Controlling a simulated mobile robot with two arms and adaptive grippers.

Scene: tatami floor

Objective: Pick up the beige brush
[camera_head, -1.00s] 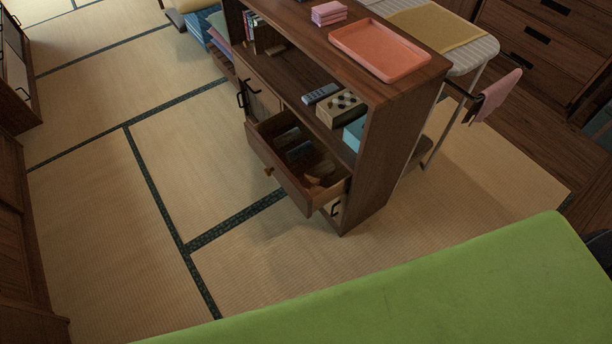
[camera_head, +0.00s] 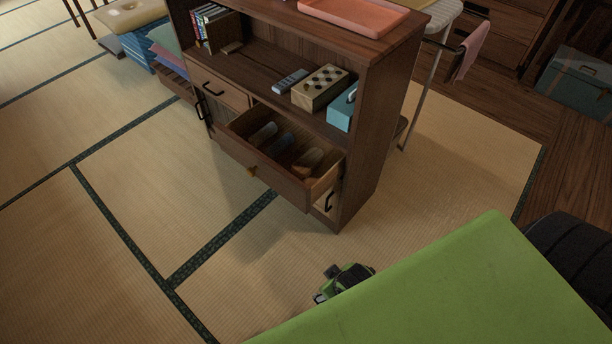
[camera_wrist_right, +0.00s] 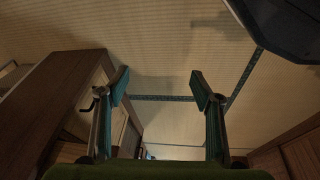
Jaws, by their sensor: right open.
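The beige brush appears to be the light brown object (camera_head: 308,161) lying in the open drawer (camera_head: 266,173) of the brown cabinet in the head view. It is at the drawer's right end, and its fine shape is too small to tell. My right gripper (camera_wrist_right: 160,86) is open and empty in the right wrist view, its two fingers apart above tatami. A green and black gripper (camera_head: 343,283), seemingly the same one, shows in the head view below and apart from the drawer, partly hidden by a green surface. My left gripper is not in view.
A grey object (camera_head: 263,133) and a dark object (camera_head: 281,142) share the drawer. The cabinet shelf holds a remote (camera_head: 290,80), a patterned box (camera_head: 320,88) and a teal box (camera_head: 342,108). A coral tray (camera_head: 352,14) is on top.

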